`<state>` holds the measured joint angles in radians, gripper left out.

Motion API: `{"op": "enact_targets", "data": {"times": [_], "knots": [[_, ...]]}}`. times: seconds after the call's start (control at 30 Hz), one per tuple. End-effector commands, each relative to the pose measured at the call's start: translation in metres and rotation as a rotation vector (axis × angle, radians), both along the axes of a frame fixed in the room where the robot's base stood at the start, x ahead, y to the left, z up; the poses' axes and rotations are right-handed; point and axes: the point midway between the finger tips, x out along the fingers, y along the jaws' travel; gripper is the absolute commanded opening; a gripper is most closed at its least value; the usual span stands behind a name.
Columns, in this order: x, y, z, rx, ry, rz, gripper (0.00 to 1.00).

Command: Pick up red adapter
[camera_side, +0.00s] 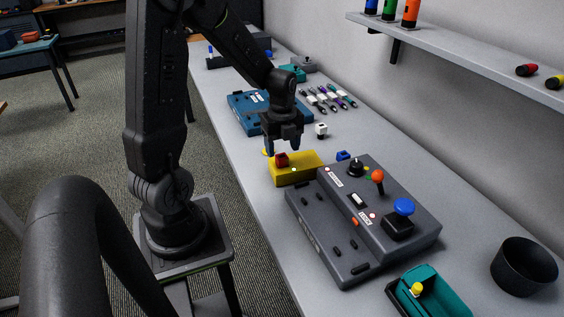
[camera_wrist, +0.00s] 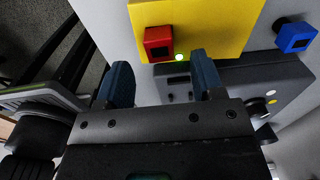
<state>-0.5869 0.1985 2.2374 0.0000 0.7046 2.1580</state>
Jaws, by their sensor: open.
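The red adapter (camera_side: 282,160) is a small red block with a dark opening. It sits at the left end of the yellow box (camera_side: 301,170). In the wrist view the red adapter (camera_wrist: 158,43) lies against the yellow box (camera_wrist: 211,26), ahead of my fingers and between their lines. My gripper (camera_side: 283,148) hangs just above the red adapter and is open. In the wrist view my gripper (camera_wrist: 162,78) has its two dark blue fingers well apart, with nothing between them. A green light (camera_wrist: 179,57) shows on the yellow box beside the adapter.
A blue adapter (camera_side: 343,155) lies right of the yellow box. A grey control box (camera_side: 322,240) with joysticks stands close in front. A white adapter (camera_side: 321,130), several pens (camera_side: 330,98) and a blue box (camera_side: 247,118) are behind.

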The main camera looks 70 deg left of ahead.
Motion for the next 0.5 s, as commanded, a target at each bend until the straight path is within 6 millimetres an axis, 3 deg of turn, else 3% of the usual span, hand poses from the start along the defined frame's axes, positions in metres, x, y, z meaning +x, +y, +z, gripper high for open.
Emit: {"op": "enact_targets", "data": {"times": [0.2,0.5], "knots": [[0.000,-0.002,-0.032,-0.003,0.005,0.000,0.62],[0.000,-0.002,-0.039,0.000,0.002,0.000,0.62]]}}
